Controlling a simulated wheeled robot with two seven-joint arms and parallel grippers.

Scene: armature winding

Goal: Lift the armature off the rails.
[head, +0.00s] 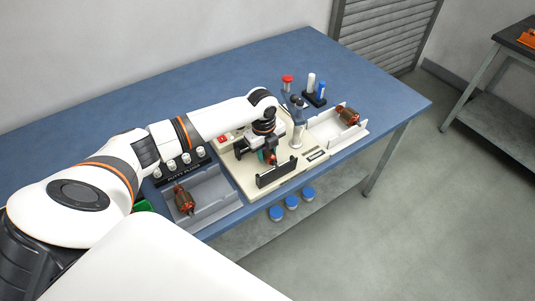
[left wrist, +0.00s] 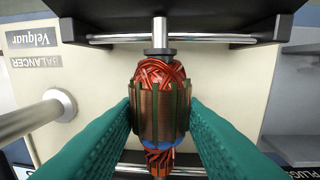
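The armature (left wrist: 160,112), with copper windings and a slotted core, is between the green finger pads of my left gripper (left wrist: 161,115) in the left wrist view. The pads appear to press on both sides of its core. Its steel shaft (left wrist: 159,32) crosses over the upper rail (left wrist: 105,39); whether they touch I cannot tell. A second rail (left wrist: 125,168) shows at the bottom. In the head view my left gripper (head: 269,154) points down over the cream balancer (head: 247,177) and mostly hides the armature. My right gripper is not in view.
A grey tray (head: 215,210) left of the balancer holds another armature (head: 185,199). A white tray (head: 322,128) at right holds one more (head: 347,116). A grey post (head: 297,130) rises close to my gripper. A putty plug rack (head: 183,168) stands behind the grey tray.

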